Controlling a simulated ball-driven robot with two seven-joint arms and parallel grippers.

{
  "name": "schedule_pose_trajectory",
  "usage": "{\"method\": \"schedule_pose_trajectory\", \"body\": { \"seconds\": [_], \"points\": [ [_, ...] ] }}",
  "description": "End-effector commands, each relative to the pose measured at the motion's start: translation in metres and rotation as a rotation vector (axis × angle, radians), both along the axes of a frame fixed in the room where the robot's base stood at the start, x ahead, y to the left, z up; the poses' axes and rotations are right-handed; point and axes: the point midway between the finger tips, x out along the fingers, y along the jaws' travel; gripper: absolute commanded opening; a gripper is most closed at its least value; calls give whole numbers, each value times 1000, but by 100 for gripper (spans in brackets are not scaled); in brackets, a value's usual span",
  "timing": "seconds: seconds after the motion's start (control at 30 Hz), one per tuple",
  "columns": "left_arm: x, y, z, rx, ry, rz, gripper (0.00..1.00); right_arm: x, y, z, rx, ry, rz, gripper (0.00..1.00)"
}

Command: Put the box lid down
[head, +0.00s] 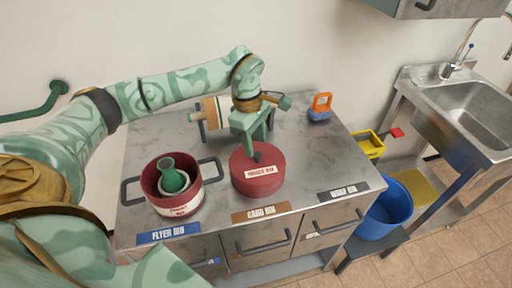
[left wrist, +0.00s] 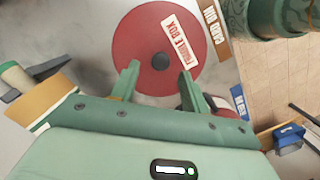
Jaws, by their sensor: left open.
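The box lid (head: 268,184) is a round dark-red piece with a dark knob and a white label. It appears to rest on the grey counter, behind the CARD BIN label. It also shows in the left wrist view (left wrist: 140,50), with its knob near the middle. My left gripper (head: 258,155) is above the lid, by the knob. Its fingers (left wrist: 160,78) are apart with nothing clamped between them. The open red round box (head: 183,207) stands to the left with a green vase (head: 171,177) inside. My right gripper is not in view.
The grey counter (head: 310,160) has bins below, labelled FLYER BIN (head: 168,233) and CARD BIN (head: 261,212). An orange-and-blue object (head: 320,107) stands at the back right. A blue bucket (head: 388,210) and a sink (head: 470,110) are farther right. The counter's right side has free room.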

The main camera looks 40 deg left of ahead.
Motion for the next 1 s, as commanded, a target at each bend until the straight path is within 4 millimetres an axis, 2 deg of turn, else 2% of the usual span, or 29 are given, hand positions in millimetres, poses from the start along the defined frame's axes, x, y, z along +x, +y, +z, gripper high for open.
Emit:
{"method": "schedule_pose_trajectory", "body": {
  "seconds": [0.03,0.1,0.33,0.5,1.0],
  "points": [
    [0,3,18,2,-7,1,46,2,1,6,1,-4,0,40],
    [0,5,35,0,-6,0,46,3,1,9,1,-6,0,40],
    [0,11,75,0,-3,0,46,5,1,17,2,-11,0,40],
    [-1,12,83,0,-1,0,46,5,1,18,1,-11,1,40],
    [-1,12,83,-1,0,0,46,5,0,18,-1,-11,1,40]
  ]
}}
